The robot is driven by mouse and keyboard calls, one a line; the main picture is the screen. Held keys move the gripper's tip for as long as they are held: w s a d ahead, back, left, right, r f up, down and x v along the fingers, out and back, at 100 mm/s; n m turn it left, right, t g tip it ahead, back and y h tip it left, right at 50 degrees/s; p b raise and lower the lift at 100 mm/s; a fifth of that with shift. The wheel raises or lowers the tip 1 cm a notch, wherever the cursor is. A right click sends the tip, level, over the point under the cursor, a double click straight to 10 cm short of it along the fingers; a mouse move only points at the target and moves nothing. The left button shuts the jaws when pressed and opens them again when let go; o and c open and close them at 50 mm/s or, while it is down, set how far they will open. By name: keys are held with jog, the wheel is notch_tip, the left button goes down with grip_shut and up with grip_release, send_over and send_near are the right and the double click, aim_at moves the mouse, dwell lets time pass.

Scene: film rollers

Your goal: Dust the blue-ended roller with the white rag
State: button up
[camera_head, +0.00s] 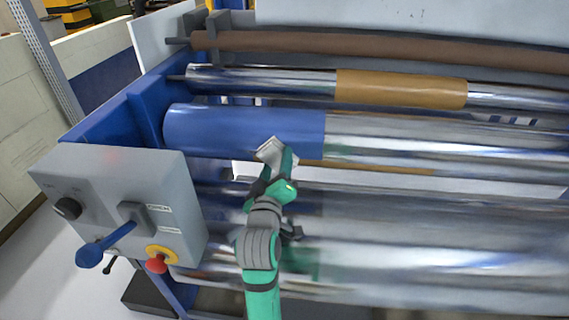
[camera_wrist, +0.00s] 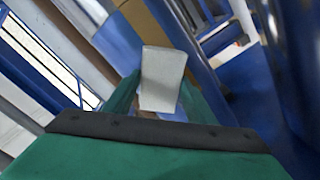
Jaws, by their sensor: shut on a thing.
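The blue-ended roller (camera_head: 225,130) runs across the machine, its left end blue and the rest shiny metal. My gripper (camera_head: 273,163) is shut on the white rag (camera_head: 270,149), just in front of the blue part's lower edge in the head view. The rag also shows between the fingers in the wrist view (camera_wrist: 162,78). I cannot tell whether the rag touches the roller. The rag hides a small part of the blue surface.
Above it lies a metal roller with a tan band (camera_head: 400,88), and a brown roller (camera_head: 370,48) at the top. Large metal rollers (camera_head: 430,250) lie below. A grey control box (camera_head: 120,195) with a blue lever (camera_head: 92,252) and a red button (camera_head: 157,264) stands at left.

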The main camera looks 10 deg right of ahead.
jog(key=shift+w+a, duration=0.5)
jog(key=shift+a, duration=1.05)
jog(key=shift+w+a, duration=0.5)
jog(key=shift+a, duration=1)
jog(key=shift+w+a, duration=0.5)
jog(key=shift+a, duration=1.05)
jog(key=shift+v, duration=2.95)
jog(key=shift+v, duration=1.6)
jog(key=shift+w+d, duration=0.1)
